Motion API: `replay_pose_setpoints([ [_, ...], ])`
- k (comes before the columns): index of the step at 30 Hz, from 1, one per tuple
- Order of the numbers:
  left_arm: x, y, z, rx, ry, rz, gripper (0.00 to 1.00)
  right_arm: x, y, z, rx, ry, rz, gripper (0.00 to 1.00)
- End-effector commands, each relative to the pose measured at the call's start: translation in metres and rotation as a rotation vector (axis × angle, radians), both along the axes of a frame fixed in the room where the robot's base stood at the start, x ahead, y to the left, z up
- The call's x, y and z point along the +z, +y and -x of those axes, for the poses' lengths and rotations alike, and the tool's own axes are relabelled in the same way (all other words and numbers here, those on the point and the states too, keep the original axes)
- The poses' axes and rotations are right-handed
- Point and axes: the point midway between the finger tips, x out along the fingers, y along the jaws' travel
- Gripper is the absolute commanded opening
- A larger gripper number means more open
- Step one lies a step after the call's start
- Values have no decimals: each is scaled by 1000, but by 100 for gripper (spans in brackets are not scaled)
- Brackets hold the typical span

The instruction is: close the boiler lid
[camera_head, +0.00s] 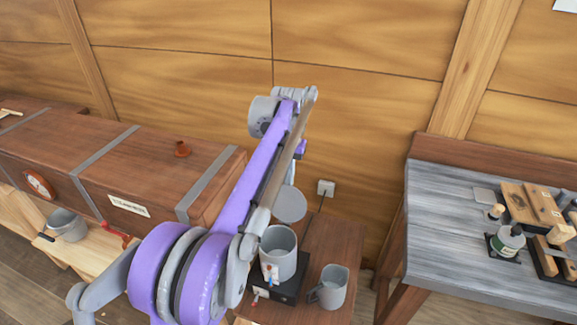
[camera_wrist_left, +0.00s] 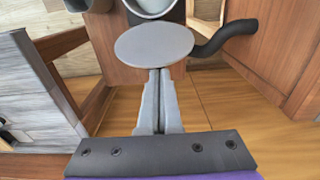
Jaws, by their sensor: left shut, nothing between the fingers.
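The boiler (camera_head: 278,262) is a grey cylinder on a black base with a small tap at its front. Its round grey lid (camera_head: 290,204) stands raised at the back of the open top. In the left wrist view the lid (camera_wrist_left: 153,45) shows as a flat disc, with part of the boiler rim (camera_wrist_left: 155,12) above it. My left gripper (camera_head: 291,176) is shut and empty, pointing down behind the lid. In the wrist view its fingertips (camera_wrist_left: 160,72) are at the lid's near edge; I cannot tell whether they touch. My right gripper is not in view.
A grey mug (camera_head: 329,287) stands right of the boiler on the small wooden table (camera_head: 332,238). A wooden chest (camera_head: 150,170) is at left with a grey pot (camera_head: 67,226). A grey workbench (camera_head: 440,245) with tools is at right. The wall and a socket (camera_head: 326,187) are behind.

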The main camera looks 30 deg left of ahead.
Motion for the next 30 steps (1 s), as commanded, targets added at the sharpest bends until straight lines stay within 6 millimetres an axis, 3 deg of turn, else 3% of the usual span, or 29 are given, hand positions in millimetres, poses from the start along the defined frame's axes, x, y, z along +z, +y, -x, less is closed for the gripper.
replay_pose_setpoints([
  [6, -12, 0, 0, 0, 0, 0, 0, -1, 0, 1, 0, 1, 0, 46],
  [19, -12, 0, 1, 0, -11, -3, 0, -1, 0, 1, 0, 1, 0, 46],
  [30, -6, -5, 20, 0, -149, -36, 0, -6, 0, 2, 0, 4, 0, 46],
])
